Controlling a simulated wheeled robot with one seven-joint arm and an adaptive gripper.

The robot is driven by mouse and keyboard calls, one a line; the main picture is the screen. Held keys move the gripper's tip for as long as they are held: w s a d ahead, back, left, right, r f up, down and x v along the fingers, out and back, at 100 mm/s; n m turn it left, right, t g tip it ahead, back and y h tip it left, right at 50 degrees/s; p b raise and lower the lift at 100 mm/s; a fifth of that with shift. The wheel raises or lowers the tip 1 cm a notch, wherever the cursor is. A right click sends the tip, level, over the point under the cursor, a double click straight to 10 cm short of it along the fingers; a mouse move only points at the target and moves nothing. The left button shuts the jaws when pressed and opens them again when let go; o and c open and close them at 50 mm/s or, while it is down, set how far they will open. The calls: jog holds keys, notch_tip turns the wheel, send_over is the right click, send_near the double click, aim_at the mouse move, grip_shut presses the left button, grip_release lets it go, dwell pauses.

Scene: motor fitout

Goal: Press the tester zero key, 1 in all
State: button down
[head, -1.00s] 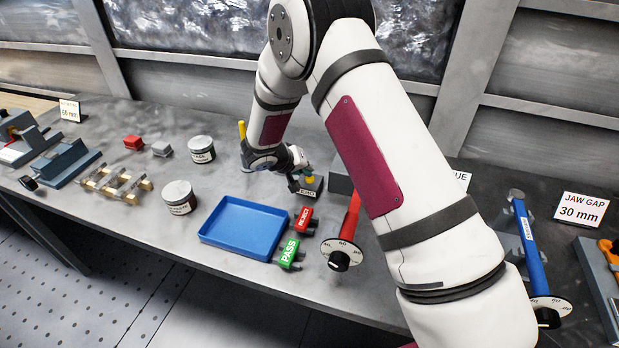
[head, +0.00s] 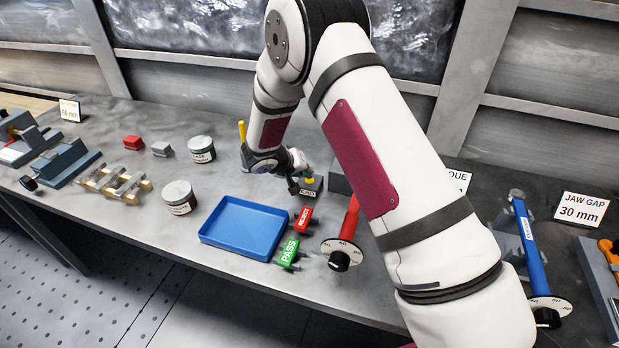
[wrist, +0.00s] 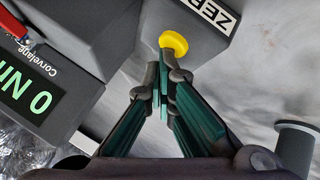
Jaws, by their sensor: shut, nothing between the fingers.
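The zero key is a yellow round button (wrist: 173,42) on a dark grey box labelled ZERO (wrist: 203,38) in the wrist view. The key (head: 310,181) and its box (head: 312,190) also show in the head view, at mid-bench behind the blue tray. My gripper (wrist: 163,85) is shut and empty, its green-padded fingers together. The fingertips point at the key and appear just short of it in the wrist view; I cannot tell the exact gap. In the head view my gripper (head: 299,178) is beside the key, on its left. The tester display (wrist: 28,95) reads 0 with a partly cut unit.
A blue tray (head: 243,248), a red REJECT tag (head: 303,220) and a green PASS tag (head: 288,252) lie in front of the key box. A red-handled tool with a dial (head: 342,250) stands to the right. Two jars (head: 179,197) are to the left.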

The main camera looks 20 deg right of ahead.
jog(key=shift+r, duration=0.95)
jog(key=shift+r+p, duration=0.7)
jog(key=shift+r, duration=1.8)
